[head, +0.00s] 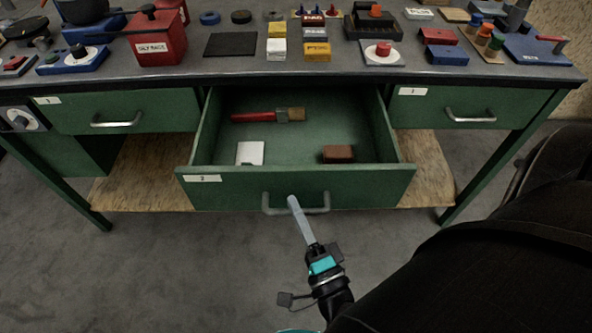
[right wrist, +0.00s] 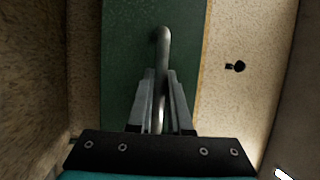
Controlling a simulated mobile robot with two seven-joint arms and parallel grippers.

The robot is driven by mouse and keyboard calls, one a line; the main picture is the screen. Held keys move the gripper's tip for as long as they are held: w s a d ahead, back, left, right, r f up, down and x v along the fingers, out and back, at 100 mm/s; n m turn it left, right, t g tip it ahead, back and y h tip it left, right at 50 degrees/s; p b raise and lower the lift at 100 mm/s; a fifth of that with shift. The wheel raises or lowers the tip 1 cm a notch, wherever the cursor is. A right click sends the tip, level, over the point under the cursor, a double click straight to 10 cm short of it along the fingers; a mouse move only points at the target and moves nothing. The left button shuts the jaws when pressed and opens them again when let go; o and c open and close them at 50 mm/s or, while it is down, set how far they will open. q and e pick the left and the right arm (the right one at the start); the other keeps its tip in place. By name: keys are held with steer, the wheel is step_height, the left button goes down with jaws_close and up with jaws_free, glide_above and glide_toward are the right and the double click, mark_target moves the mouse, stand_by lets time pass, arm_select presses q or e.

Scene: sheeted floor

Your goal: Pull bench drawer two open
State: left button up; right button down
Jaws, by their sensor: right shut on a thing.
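Bench drawer two (head: 300,188) is the middle green drawer. It stands well out from the bench, and its inside shows. Its label (head: 203,178) is at the left of the front. My right gripper (head: 293,203) is at the middle of the drawer's grey bar handle (head: 321,208). In the right wrist view its fingers (right wrist: 162,105) are shut on the handle (right wrist: 163,45), against the green front (right wrist: 125,50). My left gripper is not in view.
The drawer holds a red-handled brush (head: 262,116), a white card (head: 250,153) and a brown block (head: 338,153). Shut drawers flank it, left (head: 130,109) and right (head: 465,107). The benchtop (head: 350,68) is crowded with several items. The grey floor in front is clear.

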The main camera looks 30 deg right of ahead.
steer(key=shift+s, duration=0.1)
stand_by(0.3)
steer(key=c, duration=0.8)
jaws_free()
steer(key=shift+c, duration=0.2)
